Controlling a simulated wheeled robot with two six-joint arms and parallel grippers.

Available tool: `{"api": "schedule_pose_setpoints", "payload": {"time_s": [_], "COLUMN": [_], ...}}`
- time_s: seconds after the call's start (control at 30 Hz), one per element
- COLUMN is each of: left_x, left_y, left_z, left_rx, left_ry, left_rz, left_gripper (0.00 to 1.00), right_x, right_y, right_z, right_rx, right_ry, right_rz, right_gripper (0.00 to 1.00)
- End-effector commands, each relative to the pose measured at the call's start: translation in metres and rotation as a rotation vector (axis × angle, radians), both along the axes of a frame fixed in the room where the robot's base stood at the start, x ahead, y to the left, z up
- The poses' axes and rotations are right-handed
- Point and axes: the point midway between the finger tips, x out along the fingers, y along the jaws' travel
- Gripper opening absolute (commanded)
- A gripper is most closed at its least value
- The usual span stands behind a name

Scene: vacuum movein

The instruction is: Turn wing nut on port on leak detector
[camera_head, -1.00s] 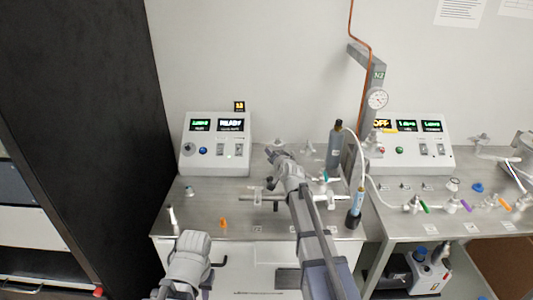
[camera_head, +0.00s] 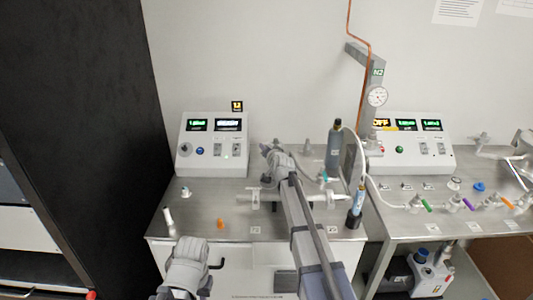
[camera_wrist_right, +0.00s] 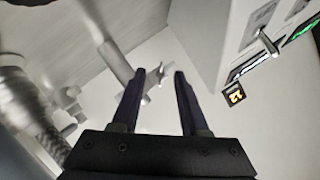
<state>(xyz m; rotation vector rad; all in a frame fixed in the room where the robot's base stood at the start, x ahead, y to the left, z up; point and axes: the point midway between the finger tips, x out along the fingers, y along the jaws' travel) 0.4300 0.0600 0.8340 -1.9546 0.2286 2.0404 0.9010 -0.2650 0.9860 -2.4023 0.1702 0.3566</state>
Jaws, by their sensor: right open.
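A light grey console (camera_head: 213,155) with two lit displays, knobs and switches stands at the back left of the steel bench. I take it as the leak detector, but its label is too small to read. My right gripper (camera_head: 272,150) is just right of the console, over the back of the bench. In the right wrist view its two dark fingers (camera_wrist_right: 160,72) are open and apart. A small pale metal fitting with wing-like ends (camera_wrist_right: 157,82) shows between and beyond the fingertips, apparently not gripped. The head view hides it behind my gripper. My left arm is low at the front left; its fingertips are unclear.
A grey bottle (camera_head: 334,148) and a blue-labelled tube (camera_head: 356,205) stand right of my right arm. A horizontal metal pipe (camera_head: 262,196) lies partly behind that arm. An orange cap (camera_head: 221,223) and a white cylinder (camera_head: 169,220) are at the front left.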

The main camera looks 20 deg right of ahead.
Motion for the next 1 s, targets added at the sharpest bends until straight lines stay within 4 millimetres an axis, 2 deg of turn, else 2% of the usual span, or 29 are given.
{"api": "schedule_pose_setpoints", "payload": {"time_s": [0.27, 0.67, 1.0], "left_x": [-0.0001, -0.0001, -0.0001], "left_y": [0.0, 0.0, 0.0], "left_z": [-0.0008, -0.0008, -0.0008], "left_rx": [0.0, 0.0, 0.0], "left_ry": [0.0, 0.0, 0.0], "left_rz": [0.0, 0.0, 0.0], "left_gripper": [0.27, 0.27, 0.27], "right_x": [0.0032, 0.0031, 0.0031], "right_y": [0.0001, 0.0001, 0.0001], "right_z": [-0.0008, -0.0008, -0.0008], "right_rx": [0.0, 0.0, 0.0], "right_ry": [0.0, 0.0, 0.0], "right_rz": [0.0, 0.0, 0.0], "right_gripper": [0.44, 0.0, 0.0]}}
